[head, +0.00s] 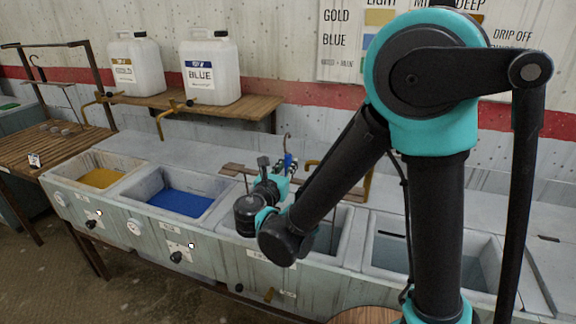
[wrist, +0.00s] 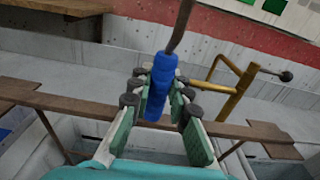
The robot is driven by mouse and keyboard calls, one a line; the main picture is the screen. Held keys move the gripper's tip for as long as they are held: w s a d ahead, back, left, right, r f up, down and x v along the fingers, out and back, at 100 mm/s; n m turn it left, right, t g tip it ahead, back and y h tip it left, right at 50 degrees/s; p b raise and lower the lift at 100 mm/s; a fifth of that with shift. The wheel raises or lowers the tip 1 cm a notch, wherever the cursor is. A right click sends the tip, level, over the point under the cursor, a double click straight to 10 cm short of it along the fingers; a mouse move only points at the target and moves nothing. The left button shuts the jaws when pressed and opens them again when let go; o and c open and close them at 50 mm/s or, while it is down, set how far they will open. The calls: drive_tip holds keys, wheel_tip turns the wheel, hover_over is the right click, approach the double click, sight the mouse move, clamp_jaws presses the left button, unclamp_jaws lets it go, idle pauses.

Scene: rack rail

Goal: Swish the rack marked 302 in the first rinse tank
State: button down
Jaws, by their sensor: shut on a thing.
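My gripper (head: 288,168) is over the third tank in the head view. In the wrist view its fingers (wrist: 160,98) are closed around the blue grip of a hanger (wrist: 161,82), with a dark rod rising above it. A brown crossbar with flat end pieces (wrist: 232,131) runs below the fingers, and its left part shows in the head view (head: 236,170). No number is readable on this rack. The third tank (head: 222,222) lies under my gripper, and my arm hides much of its inside. I cannot tell how deep the rack sits.
A yellow-filled tank (head: 100,177) and a blue-filled tank (head: 180,201) stand to the left. Another grey tank (head: 430,250) is on the right, partly behind my arm. A brass tap (wrist: 236,88) stands behind the crossbar. Jugs (head: 210,68) sit on a back shelf.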

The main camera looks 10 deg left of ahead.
drive_tip(key=shift+w, duration=0.15)
drive_tip(key=w, duration=0.2)
drive_tip(key=shift+w+d, duration=0.2)
drive_tip(key=shift+w, duration=0.2)
idle(2.5)
wheel_tip(320, 180, up, 17)
drive_tip(key=s, duration=0.1)
drive_tip(key=shift+s, duration=0.3)
idle(0.6)
drive_tip(key=shift+a+r, duration=0.1)
drive_tip(key=shift+a, duration=0.05)
idle(0.8)
